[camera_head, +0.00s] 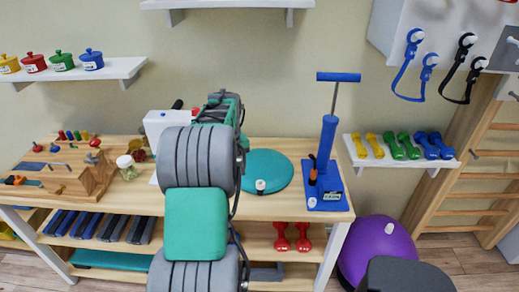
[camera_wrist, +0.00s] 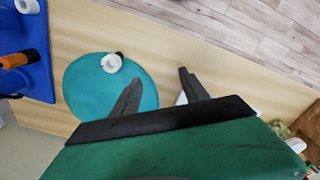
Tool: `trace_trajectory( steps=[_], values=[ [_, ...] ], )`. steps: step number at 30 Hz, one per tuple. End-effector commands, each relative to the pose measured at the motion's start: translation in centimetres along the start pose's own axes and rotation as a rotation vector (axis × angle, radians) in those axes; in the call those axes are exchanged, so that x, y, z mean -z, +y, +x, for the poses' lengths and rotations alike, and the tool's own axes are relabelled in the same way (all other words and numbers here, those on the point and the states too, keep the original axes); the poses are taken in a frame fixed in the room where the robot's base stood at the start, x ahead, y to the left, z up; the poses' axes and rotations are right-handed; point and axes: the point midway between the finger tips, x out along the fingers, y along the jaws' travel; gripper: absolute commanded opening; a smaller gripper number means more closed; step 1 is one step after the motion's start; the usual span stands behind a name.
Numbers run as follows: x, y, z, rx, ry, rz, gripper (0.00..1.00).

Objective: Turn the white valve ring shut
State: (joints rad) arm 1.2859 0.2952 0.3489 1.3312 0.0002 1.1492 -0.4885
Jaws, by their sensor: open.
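A white ring (camera_wrist: 110,63) with a dark part beside it lies at the upper edge of the teal disc (camera_wrist: 80,91) in the wrist view. In the head view the white ring (camera_head: 260,184) shows at the disc's front edge, right of my arm. My gripper (camera_wrist: 158,88) is open and empty. Its left finger overlaps the disc's right side in the picture, and its right finger is over the wooden table. The ring is apart from both fingers, to their upper left. My arm hides the gripper in the head view.
A blue pump (camera_head: 327,150) stands right of the disc, with an orange-handled tool (camera_head: 313,170) and another white piece (camera_head: 311,202) on its base. A white box (camera_head: 166,130) and a jar (camera_head: 127,167) are left of my arm. A purple ball (camera_head: 380,250) is on the floor.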

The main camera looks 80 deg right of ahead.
Motion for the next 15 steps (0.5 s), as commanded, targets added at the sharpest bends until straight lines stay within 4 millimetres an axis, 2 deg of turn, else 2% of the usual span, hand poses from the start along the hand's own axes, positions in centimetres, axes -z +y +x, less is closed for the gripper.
trace_trajectory(
  steps=[1,3,4,7,15],
  values=[
    [-0.9,3.8,-2.0,0.005,-0.010,0.048,0.53],
    [-2.0,7.0,-2.1,0.008,-0.017,0.083,0.53],
    [-2.3,7.9,-2.0,0.009,-0.018,0.092,0.53],
    [-2.8,9.2,-1.2,0.011,-0.021,0.105,0.53],
    [-2.9,9.1,3.7,0.010,-0.019,0.105,0.53]
  ],
)
